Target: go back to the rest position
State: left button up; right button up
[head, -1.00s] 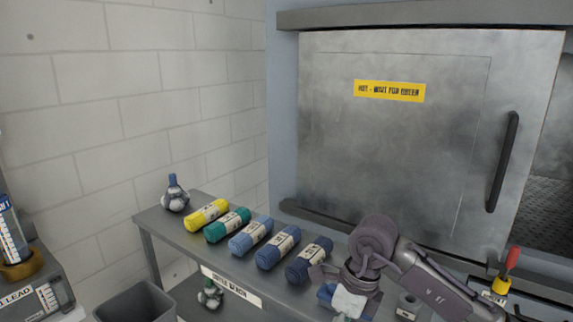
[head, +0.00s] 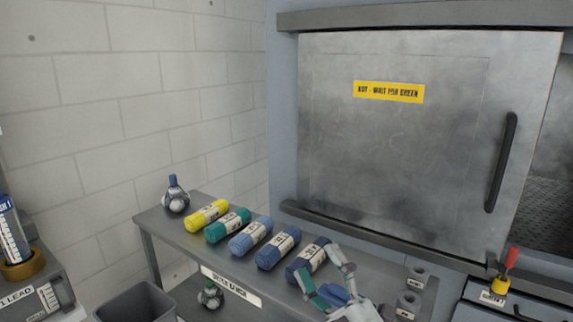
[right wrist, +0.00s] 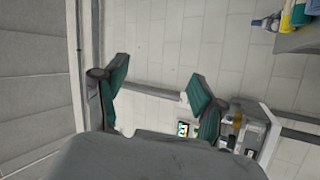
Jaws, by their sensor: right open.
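My right gripper (head: 320,268) is at the bottom of the head view, over the front right part of the grey bench (head: 375,256). Its teal-padded fingers are spread apart. In the right wrist view the open gripper (right wrist: 158,75) has nothing between its fingers, only pale wall and floor behind. In the head view it overlaps the end of the dark blue roll (head: 305,261); I cannot tell whether they touch. A blue patch shows between the fingers, and I cannot tell what it belongs to. My left gripper is not in view.
Yellow (head: 206,216), teal and blue rolls lie in a row on the bench. A blue-topped flask (head: 175,196) stands at its left end. Grey holed blocks (head: 418,277) sit at right. The closed metal door (head: 400,150) stands behind. A grey bin (head: 137,303) is at lower left.

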jog(key=s+d+f+m+g+h, duration=0.2)
jog(key=d+f+m+g+h, duration=0.1)
jog(key=d+f+m+h, duration=0.55)
jog(key=s+d+f+m+g+h, duration=0.3)
jog(key=d+f+m+h, duration=0.25)
jog(key=f, duration=0.65)
jog(key=s+d+f+m+g+y, duration=0.1)
jog(key=s+f+m+g, duration=0.1)
jog(key=s+f+g, duration=0.6)
jog(key=s+f+m+g+y, duration=0.1)
jog(key=s+f+g, duration=0.3)
jog(key=s, duration=0.8)
notch_tip(320, 180, down, 27)
jog(key=s, duration=0.1)
jog(key=s+d+f+g, duration=0.1)
jog(key=s+d+f, duration=0.2)
jog(key=s+f, duration=1.3)
jog(key=shift+s+f+h, duration=0.15)
jog(key=shift+s+h, duration=0.15)
